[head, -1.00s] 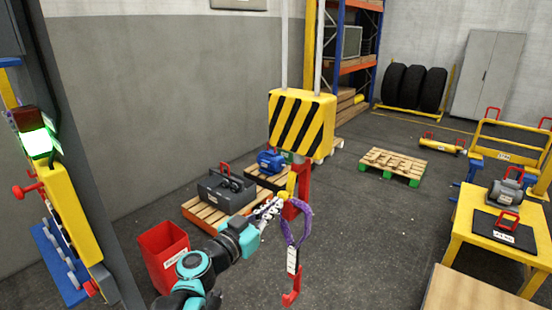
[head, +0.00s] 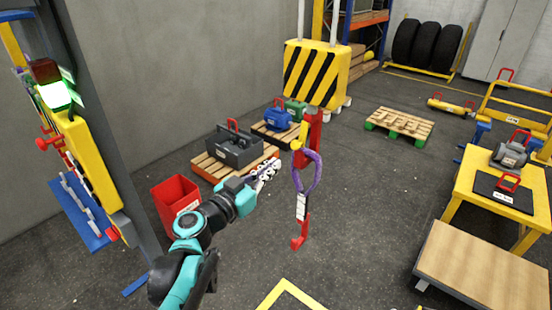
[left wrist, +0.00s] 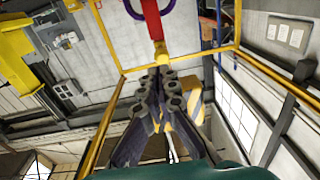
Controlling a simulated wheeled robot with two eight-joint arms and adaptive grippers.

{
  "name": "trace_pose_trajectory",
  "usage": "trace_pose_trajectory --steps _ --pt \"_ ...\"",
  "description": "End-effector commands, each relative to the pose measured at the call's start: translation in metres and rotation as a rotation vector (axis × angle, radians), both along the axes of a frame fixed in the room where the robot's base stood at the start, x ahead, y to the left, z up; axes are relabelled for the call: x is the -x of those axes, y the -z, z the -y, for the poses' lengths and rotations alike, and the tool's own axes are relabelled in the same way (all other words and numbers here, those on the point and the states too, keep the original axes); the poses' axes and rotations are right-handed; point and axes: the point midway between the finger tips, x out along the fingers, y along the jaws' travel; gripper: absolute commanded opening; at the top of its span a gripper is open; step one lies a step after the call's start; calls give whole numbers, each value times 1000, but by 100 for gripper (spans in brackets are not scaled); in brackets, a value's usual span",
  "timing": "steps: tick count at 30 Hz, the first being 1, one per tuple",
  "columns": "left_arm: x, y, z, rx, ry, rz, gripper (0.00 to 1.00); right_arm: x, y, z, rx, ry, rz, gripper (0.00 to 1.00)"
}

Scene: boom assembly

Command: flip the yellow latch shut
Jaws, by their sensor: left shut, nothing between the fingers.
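The red crane hook (head: 312,127) hangs below the yellow-and-black striped hook block (head: 316,75). The yellow latch (head: 299,137) shows at the hook's left side, slanting down to the left; whether it is closed cannot be made out. A purple sling (head: 318,172) hangs at the hook, with a white tag and a smaller red hook (head: 300,234) below. My left gripper (head: 275,165) is shut and empty, apart from the latch, lower and to its left. In the left wrist view my left gripper (left wrist: 163,78) points up towards a red part (left wrist: 152,20) with a yellow end. My right gripper is out of view.
A yellow table (head: 490,185) and a wooden-topped platform (head: 480,265) stand at the right. The floor under the sling is clear.

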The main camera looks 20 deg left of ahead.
Motion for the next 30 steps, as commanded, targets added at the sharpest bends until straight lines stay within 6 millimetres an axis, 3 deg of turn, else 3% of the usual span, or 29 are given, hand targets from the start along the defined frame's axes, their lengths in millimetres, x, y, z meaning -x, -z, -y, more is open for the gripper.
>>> trace_pose_trajectory --steps 12,30 --pt "54 31 -19 0 -2 0 0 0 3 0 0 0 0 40" --pt "60 34 -20 0 1 0 0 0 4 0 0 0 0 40"
